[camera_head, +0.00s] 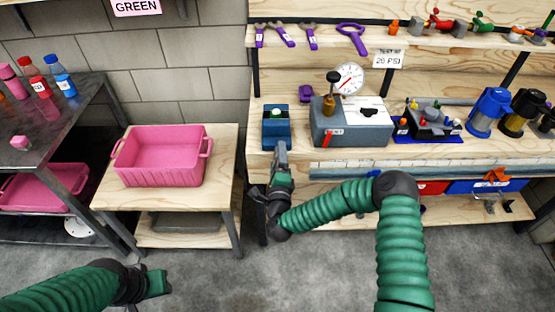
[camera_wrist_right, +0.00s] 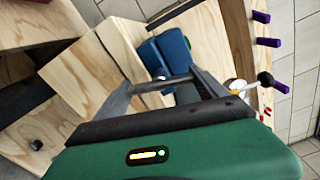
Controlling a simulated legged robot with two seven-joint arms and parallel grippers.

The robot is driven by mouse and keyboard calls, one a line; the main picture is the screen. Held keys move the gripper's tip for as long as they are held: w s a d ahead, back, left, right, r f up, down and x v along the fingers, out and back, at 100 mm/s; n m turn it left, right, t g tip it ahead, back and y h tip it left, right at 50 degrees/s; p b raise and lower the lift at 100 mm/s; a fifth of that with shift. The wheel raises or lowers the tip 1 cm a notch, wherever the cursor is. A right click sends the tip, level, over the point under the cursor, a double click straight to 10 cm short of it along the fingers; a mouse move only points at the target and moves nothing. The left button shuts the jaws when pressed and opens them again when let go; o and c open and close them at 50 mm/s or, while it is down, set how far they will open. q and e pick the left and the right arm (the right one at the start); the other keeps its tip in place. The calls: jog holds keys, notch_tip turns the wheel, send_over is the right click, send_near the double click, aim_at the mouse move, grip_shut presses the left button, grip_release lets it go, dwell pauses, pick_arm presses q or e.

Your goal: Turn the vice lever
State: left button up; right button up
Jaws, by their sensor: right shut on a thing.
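The blue vice (camera_head: 275,130) stands at the left end of the wooden workbench and holds a green-topped piece (camera_head: 277,113). It also shows beyond the fingers in the right wrist view (camera_wrist_right: 168,53). The vice lever (camera_wrist_right: 160,84) is a thin grey metal bar on the vice's front, between the fingers of my right gripper. My right gripper (camera_head: 281,152) is at the vice's front and shut on the lever; the gripper mostly hides the lever in the head view. My left gripper (camera_head: 155,283) hangs low over the floor at the lower left, away from the vice; its finger opening is unclear.
A grey test box (camera_head: 352,128) with a gauge (camera_head: 348,78) stands just right of the vice. A pink bin (camera_head: 160,160) sits on a lower wooden table to the left. Floor in front is clear.

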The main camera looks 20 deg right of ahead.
jog(key=shift+s+f, duration=0.1)
jog(key=shift+f, duration=0.25)
jog(key=o, duration=1.2)
jog(key=shift+o, duration=0.5)
jog(key=shift+d+r, duration=0.1)
jog(key=shift+r, duration=0.05)
jog(key=b+v, duration=0.2)
jog(key=v, duration=1.4)
jog(key=shift+s, duration=0.35)
